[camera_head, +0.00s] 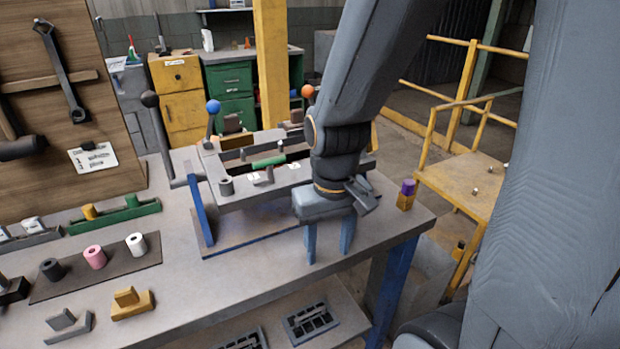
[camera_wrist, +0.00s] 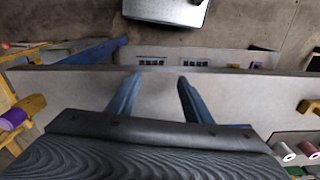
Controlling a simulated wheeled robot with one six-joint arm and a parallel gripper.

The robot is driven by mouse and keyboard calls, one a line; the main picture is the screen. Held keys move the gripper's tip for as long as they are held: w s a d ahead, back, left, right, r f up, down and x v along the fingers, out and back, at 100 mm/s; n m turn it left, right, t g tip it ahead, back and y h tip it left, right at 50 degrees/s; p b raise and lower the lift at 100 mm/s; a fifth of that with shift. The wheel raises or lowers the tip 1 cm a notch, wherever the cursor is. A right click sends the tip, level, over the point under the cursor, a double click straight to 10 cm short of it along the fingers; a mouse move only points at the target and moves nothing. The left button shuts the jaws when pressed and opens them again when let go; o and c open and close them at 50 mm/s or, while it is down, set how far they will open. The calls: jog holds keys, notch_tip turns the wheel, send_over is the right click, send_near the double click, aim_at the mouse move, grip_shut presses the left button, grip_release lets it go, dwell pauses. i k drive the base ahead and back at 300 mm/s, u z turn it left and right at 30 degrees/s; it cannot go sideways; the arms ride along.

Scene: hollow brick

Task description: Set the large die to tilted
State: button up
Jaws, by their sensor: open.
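No part is clearly marked as the large die, so I cannot tell which one it is. On the bench stands a grey press frame (camera_head: 240,190) with levers topped by a black knob (camera_head: 150,99), a blue knob (camera_head: 213,106) and an orange knob (camera_head: 308,91). A green bar (camera_head: 268,162) and a brown block (camera_head: 237,141) are in the frame. My gripper (camera_head: 328,256) is open and empty, fingers down, at the frame's front right. In the wrist view, my gripper (camera_wrist: 158,80) has nothing between its fingers. My arm hides the frame's right part.
A mat (camera_head: 60,288) with black, pink and white cylinders lies at left. A yellow stepped piece (camera_head: 132,304) and a grey one (camera_head: 68,322) lie in front. A purple-topped yellow block (camera_head: 406,195) stands near the right edge. Yellow railings (camera_head: 466,85) are beyond. The front middle bench is clear.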

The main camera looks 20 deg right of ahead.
aim_at(230, 195)
jog(key=u, duration=0.5)
jog(key=k, duration=1.1)
jog(key=z, duration=0.05)
jog(key=i, duration=0.4)
jog(key=z, duration=0.15)
